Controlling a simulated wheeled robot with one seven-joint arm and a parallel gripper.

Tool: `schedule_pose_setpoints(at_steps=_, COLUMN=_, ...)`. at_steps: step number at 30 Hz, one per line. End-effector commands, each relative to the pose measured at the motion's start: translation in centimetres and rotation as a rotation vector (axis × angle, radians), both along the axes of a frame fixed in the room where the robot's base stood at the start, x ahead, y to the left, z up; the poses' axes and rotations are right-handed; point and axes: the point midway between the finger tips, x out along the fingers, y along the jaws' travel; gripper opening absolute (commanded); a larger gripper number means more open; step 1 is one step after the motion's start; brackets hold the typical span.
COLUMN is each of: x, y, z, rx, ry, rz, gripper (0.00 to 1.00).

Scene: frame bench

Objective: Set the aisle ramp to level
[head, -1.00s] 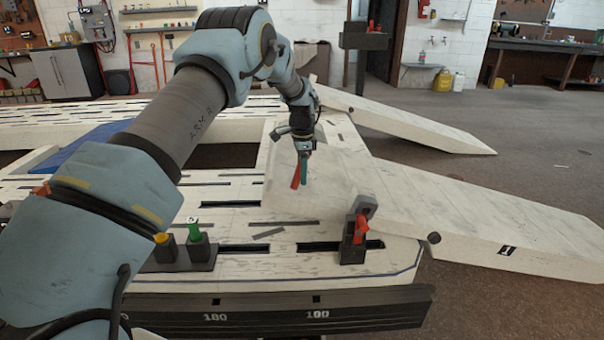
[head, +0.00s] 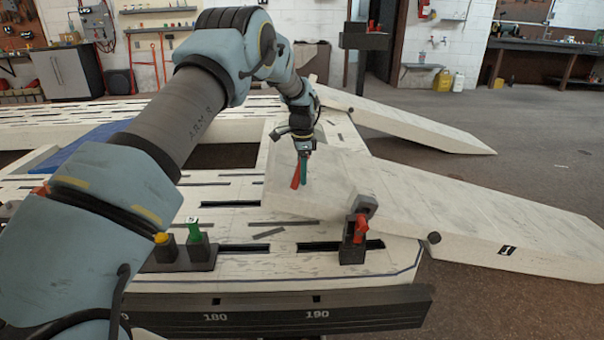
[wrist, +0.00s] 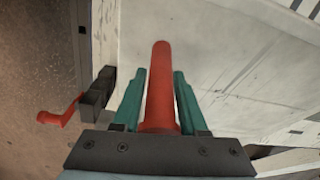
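The near ramp (head: 470,215), marked 1, slopes from the pale slotted bench deck on the left down to the floor on the right. A second pale ramp (head: 420,128) slopes down behind it. I cannot tell which is called the aisle ramp. My gripper (head: 303,178) is above the near ramp's upper part, pointing down. In the wrist view its two teal fingers (wrist: 158,80) lie close on both sides of a red bar (wrist: 159,95), which reaches past the fingertips. The bar's lower end shows near the ramp surface; whether it joins anything is unclear.
A black clamp with a red lever (head: 361,229) stands by the near ramp's upper edge. A dark block (head: 182,257) holds a yellow and a green peg on the deck's front. A black numbered rail (head: 270,315) edges the deck. The floor at right is clear.

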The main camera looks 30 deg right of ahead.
Motion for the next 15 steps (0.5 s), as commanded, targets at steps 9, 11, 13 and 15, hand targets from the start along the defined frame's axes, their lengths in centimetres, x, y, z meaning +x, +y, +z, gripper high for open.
schedule_pose_setpoints(at_steps=9, x=1.3, y=3.4, z=-8.1, rx=-0.112, ry=0.068, rz=0.011, gripper=0.0)
schedule_pose_setpoints(at_steps=11, x=1.6, y=3.8, z=-9.6, rx=-0.138, ry=0.078, rz=0.011, gripper=0.0)
schedule_pose_setpoints(at_steps=13, x=1.8, y=4.4, z=-11.7, rx=-0.174, ry=0.094, rz=0.01, gripper=0.0)
schedule_pose_setpoints(at_steps=15, x=2.0, y=4.7, z=-13.4, rx=-0.207, ry=0.108, rz=0.008, gripper=0.0)
